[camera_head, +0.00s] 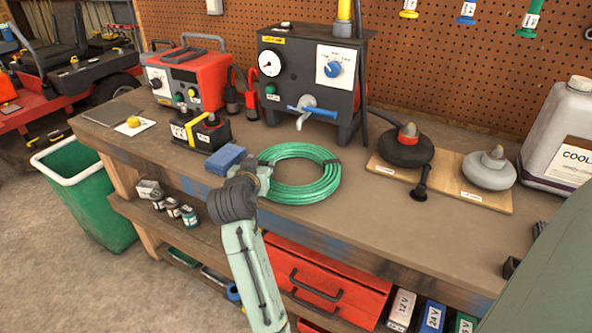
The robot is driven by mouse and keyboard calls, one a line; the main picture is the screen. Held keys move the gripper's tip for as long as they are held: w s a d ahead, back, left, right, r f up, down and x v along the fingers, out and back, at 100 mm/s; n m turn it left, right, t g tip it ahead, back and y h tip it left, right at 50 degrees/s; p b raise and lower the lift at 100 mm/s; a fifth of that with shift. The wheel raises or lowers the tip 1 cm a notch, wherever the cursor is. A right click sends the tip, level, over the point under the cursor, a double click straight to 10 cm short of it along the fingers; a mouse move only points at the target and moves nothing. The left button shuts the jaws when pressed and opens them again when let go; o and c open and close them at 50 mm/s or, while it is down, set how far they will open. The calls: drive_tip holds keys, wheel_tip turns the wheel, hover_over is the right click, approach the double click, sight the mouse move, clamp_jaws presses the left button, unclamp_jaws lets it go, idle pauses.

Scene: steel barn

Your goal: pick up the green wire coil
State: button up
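The green wire coil (315,190) lies flat on the workbench, near its front edge. It is a ring of several loops with a dark tie at its right side. My arm reaches up from the bottom of the picture. My gripper (263,172) is at the coil's left side and overlaps part of it in this view. The fingers are small and partly hidden by my wrist, so I cannot tell whether they are open or shut, or whether they touch the coil.
A blue block (226,158) lies just left of my gripper. Behind the coil stand a dark gauge box (345,85) and a small black battery (201,133). A wooden board (448,184) with two rounded pieces lies to the right. The benchtop front right of the coil is clear.

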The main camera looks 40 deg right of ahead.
clamp_jaws()
drive_tip(key=shift+r, duration=0.2)
idle(0.6)
drive_tip(key=shift+r+b, duration=0.55)
drive_tip(key=shift+r, duration=0.8)
drive_tip(key=shift+s+a+r, duration=0.1)
drive_tip(key=shift+r, duration=0.25)
drive_tip(key=s+a+r+b, duration=0.1)
drive_tip(key=s+a+b, duration=0.7)
drive_tip(key=s, duration=0.5)
drive_tip(key=shift+a+r+b, duration=0.15)
drive_tip(key=shift+a+b, duration=0.15)
drive_tip(key=shift+a, duration=0.1)
